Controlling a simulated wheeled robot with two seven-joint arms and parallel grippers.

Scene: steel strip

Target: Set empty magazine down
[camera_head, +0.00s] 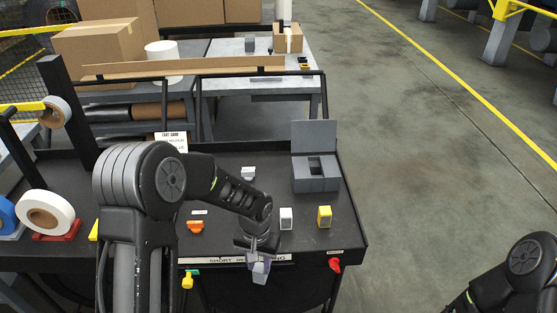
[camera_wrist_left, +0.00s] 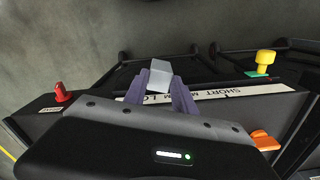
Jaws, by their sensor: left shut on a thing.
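My left gripper (camera_head: 260,262) is over the front edge of the black bench, at the label strip. Its purple fingers are shut on a small light grey block, which appears to be the empty magazine (camera_head: 260,273). In the left wrist view the magazine (camera_wrist_left: 159,73) sticks out between the fingertips of my left gripper (camera_wrist_left: 158,88). Its lower end looks free of the bench. My right arm shows at the lower right, but its gripper is out of view.
On the black bench (camera_head: 230,215) stand a white-grey block (camera_head: 286,219), a yellow block (camera_head: 324,217), a small grey block (camera_head: 248,173) and an open grey box (camera_head: 316,178). An orange piece (camera_head: 195,227) lies left. A red knob (camera_head: 335,265) is at the front edge.

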